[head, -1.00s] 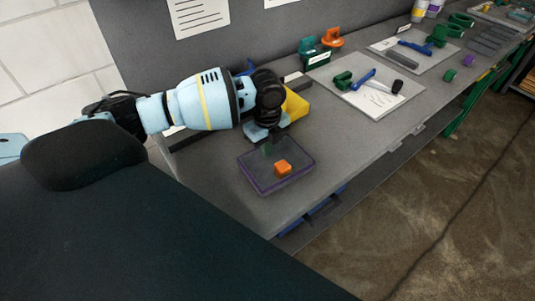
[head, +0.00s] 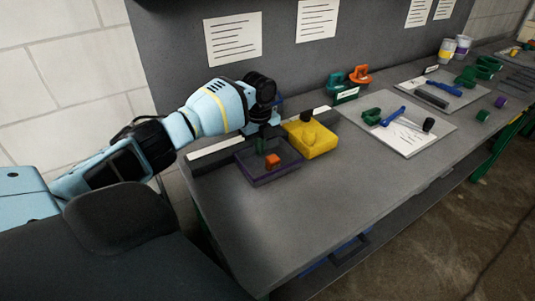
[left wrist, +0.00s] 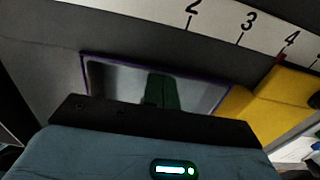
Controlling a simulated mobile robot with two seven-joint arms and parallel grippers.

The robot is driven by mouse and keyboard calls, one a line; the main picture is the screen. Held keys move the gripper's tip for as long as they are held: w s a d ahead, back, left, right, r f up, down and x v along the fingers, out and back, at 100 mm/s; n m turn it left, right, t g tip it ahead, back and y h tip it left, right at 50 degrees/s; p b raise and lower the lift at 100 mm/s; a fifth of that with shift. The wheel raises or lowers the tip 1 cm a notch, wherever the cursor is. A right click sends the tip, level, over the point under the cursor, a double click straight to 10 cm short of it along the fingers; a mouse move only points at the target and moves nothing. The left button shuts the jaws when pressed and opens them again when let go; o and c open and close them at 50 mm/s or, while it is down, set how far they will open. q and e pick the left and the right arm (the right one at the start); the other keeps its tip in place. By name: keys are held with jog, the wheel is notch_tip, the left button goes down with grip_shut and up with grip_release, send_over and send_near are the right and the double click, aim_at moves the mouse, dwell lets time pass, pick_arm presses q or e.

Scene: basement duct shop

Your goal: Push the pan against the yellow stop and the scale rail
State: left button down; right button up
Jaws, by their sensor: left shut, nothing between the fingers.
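The pan (head: 283,174) is a shallow dark tray with a purple rim, flat on the bench; it also shows in the left wrist view (left wrist: 110,75). An orange block (head: 272,160) and a green piece (head: 260,146) are in it. The yellow stop (head: 318,150) stands right of the pan, close to its right side; I cannot tell if they touch. The scale rail (head: 213,148), with printed numbers in the left wrist view (left wrist: 218,25), runs behind the pan, with grey between them. My left gripper (head: 265,134) is shut and empty over the pan's far side. My right gripper is out of view.
A white board (head: 402,137) with tools lies to the right, and green and orange clamps (head: 346,84) stand behind it. A panel (head: 180,60) with pinned sheets rises at the back. The bench front (head: 285,225) is clear.

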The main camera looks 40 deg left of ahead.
pick_arm(q)
jog(key=shift+r, duration=0.15)
jog(key=shift+d+p, duration=0.35)
jog(key=shift+d, duration=0.1)
jog(key=shift+s+d+r+p, duration=0.15)
jog(key=shift+s+d+p, duration=0.1)
jog(key=shift+d+p, duration=0.25)
jog(key=shift+s+d+r+p, duration=0.15)
jog(key=shift+s+d+p, duration=0.1)
jog(key=shift+d, duration=0.45)
notch_tip(320, 180, up, 9)
jog(key=shift+d+r, duration=0.15)
jog(key=shift+d, duration=0.05)
jog(key=shift+s, duration=0.1)
